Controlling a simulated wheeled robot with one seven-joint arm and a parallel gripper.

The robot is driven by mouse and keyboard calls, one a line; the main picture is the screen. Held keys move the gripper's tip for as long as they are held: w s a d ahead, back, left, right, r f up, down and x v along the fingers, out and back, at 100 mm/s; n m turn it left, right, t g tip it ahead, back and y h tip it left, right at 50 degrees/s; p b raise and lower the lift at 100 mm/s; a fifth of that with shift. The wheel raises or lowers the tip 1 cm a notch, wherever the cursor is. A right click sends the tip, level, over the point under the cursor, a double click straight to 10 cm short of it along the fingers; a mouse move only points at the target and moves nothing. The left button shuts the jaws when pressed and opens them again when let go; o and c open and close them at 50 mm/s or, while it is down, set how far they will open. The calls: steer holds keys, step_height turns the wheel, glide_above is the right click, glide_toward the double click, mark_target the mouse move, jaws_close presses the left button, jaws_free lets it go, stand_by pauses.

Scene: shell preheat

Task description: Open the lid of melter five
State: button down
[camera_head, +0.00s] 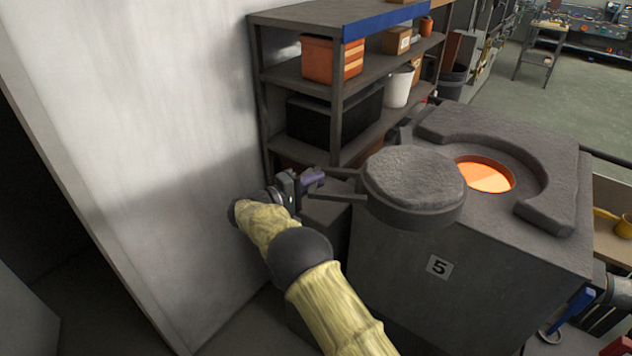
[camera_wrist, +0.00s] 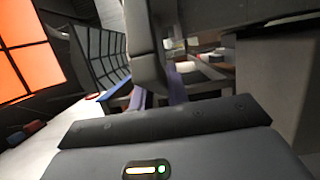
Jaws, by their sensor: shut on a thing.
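Melter five (camera_head: 500,265) is a dark grey block with a "5" plate on its front. Its round, rough grey lid (camera_head: 412,178) is swung to the left, off the glowing orange opening (camera_head: 487,177), and overhangs the melter's front left edge. The opening is mostly uncovered. The lid's handle (camera_head: 342,172) sticks out to the left as dark bars. My gripper (camera_head: 312,178), with purple fingers, is shut on the handle's left end. In the wrist view my gripper (camera_wrist: 155,92) shows its purple fingers on either side of a dark bar; the exact contact is hard to see.
A pale wall panel (camera_head: 150,150) stands close to the left of my arm. A dark shelf rack (camera_head: 340,100) with boxes and a white bucket (camera_head: 398,88) stands behind the handle. A raised curved rim (camera_head: 545,185) borders the opening's right side. Open floor (camera_head: 590,105) lies far right.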

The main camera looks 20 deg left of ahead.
steer(key=shift+w+d, duration=0.15)
steer(key=c, duration=1.4)
jaws_free()
steer(key=shift+w, duration=0.1)
steer(key=shift+o, duration=0.2)
steer(key=shift+s, duration=0.2)
steer(key=shift+s+a, duration=0.15)
steer(key=shift+a, duration=0.1)
steer(key=shift+s+a+f+b, duration=0.1)
steer(key=shift+s+a+b, duration=0.05)
steer(key=shift+s+b, duration=0.15)
steer(key=b+v, duration=0.5)
steer(key=v, duration=1.1)
steer(key=shift+b, duration=0.4)
steer(key=shift+s, duration=0.15)
